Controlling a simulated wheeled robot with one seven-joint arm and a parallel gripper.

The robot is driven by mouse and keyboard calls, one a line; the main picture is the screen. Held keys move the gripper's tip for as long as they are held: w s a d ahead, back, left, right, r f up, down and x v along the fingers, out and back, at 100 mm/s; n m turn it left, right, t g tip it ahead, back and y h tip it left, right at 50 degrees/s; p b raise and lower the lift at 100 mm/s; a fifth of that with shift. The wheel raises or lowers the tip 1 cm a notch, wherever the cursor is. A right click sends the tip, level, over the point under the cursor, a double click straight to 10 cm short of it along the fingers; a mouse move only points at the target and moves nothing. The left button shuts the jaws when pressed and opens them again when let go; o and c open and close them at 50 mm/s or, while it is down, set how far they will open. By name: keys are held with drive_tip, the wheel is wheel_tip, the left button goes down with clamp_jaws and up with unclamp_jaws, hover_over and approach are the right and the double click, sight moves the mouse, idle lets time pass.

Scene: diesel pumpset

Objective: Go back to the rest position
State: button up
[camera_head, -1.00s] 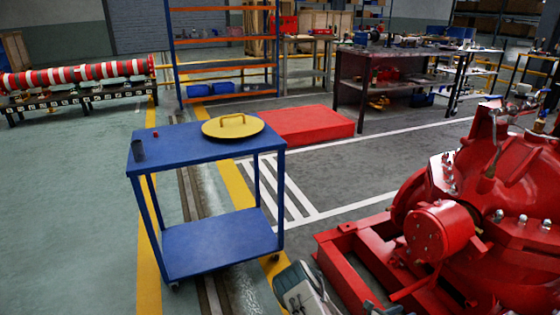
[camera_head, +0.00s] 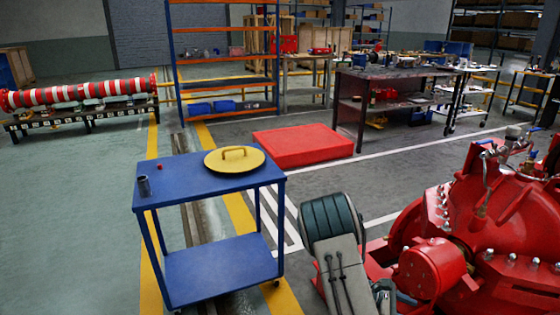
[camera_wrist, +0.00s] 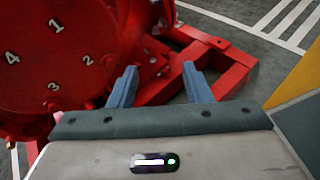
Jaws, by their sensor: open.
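My gripper (camera_wrist: 158,88) shows in the wrist view with its two blue-grey fingers apart and nothing between them. Beyond the fingers are the red pumpset's numbered round face (camera_wrist: 65,50) and its red base frame (camera_wrist: 215,62). In the head view, part of my arm rises at the bottom middle, in front of the base of the red pumpset (camera_head: 480,230). My gripper's fingers cannot be made out in the head view.
A blue cart (camera_head: 190,185) stands left of my arm, with a yellow handled lid (camera_head: 232,168) and a small dark cylinder (camera_head: 144,186) on top. The floor at left is clear.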

drive_tip(key=s+a+r+m+t+y+p, duration=0.1)
drive_tip(key=s+a+r+m+y+p, duration=0.3)
drive_tip(key=r, duration=1.1)
drive_tip(key=s+a+r+m+t+y+p, duration=0.2)
drive_tip(key=s+a+r+m+y+p, duration=0.3)
drive_tip(key=r, duration=1)
drive_tip(key=s+a+r+m+t+y+p, duration=0.2)
drive_tip(key=s+a+r+m+y+p, duration=0.2)
drive_tip(key=s+a+r+p, duration=0.5)
wheel_tip(320, 180, up, 6)
drive_tip(key=a+m+p, duration=0.1)
drive_tip(key=a, duration=0.2)
drive_tip(key=shift+s+y, duration=0.15)
drive_tip(key=shift+y, duration=0.15)
